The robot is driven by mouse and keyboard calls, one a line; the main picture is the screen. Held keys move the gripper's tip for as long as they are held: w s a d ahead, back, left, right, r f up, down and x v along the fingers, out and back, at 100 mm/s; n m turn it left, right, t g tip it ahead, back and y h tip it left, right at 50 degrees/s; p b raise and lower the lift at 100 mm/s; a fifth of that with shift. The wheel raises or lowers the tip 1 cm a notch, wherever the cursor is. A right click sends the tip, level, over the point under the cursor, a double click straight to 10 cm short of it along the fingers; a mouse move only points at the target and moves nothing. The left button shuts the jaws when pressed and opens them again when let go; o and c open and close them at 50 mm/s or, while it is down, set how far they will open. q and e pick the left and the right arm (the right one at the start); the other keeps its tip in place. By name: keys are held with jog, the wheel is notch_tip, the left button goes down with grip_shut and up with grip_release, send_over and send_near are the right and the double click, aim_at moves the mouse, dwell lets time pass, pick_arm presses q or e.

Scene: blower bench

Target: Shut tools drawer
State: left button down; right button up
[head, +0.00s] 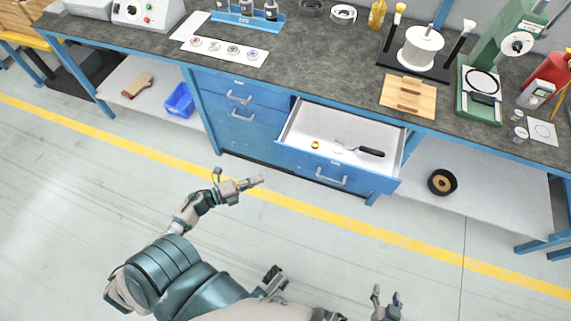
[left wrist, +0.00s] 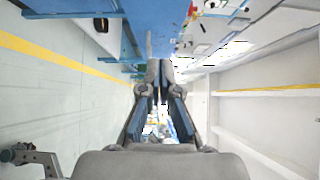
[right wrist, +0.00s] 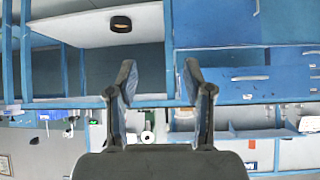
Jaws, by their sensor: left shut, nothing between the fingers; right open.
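The tools drawer (head: 300,137) is a blue drawer with a white inside, pulled out from under the bench at the middle of the head view. A grey handle (head: 331,178) sits on its blue front. Inside lie a small yellow ring (head: 315,145) and a tool with a black handle (head: 369,152). My left gripper (head: 258,181) is shut and empty, left of the drawer front and apart from it in the picture. It also shows in the left wrist view (left wrist: 158,64). My right gripper (head: 387,294) is open and empty, low in the head view, well short of the drawer.
Two shut blue drawers with handles (head: 238,97) are left of the open one. A lower shelf (head: 495,200) at right holds a black and tan roll (head: 442,182). A blue bin (head: 179,101) sits on the left shelf. The floor before the bench is clear.

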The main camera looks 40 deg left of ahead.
pick_arm(q)
send_near(295, 156)
jog(key=w+d, duration=0.2)
jog(key=d, duration=0.2)
jog(key=w, duration=0.1)
jog(key=w+b, duration=0.1)
jog(key=shift+w+a+f, duration=0.1)
jog(key=shift+w+a, duration=0.1)
jog(key=shift+w, duration=0.2)
jog(key=shift+w+a+b, duration=0.1)
jog(key=shift+w+b, duration=0.2)
jog(key=shift+w, duration=0.05)
pick_arm(e)
jog(key=w+r+t, duration=0.1)
jog(key=w+a+r+t, duration=0.1)
jog(key=w+r+t+y, duration=0.1)
jog(key=w, duration=0.1)
jog(key=shift+a+r, duration=0.15)
jog(key=shift+a, duration=0.2)
pick_arm(q)
jog(key=shift+w, duration=0.1)
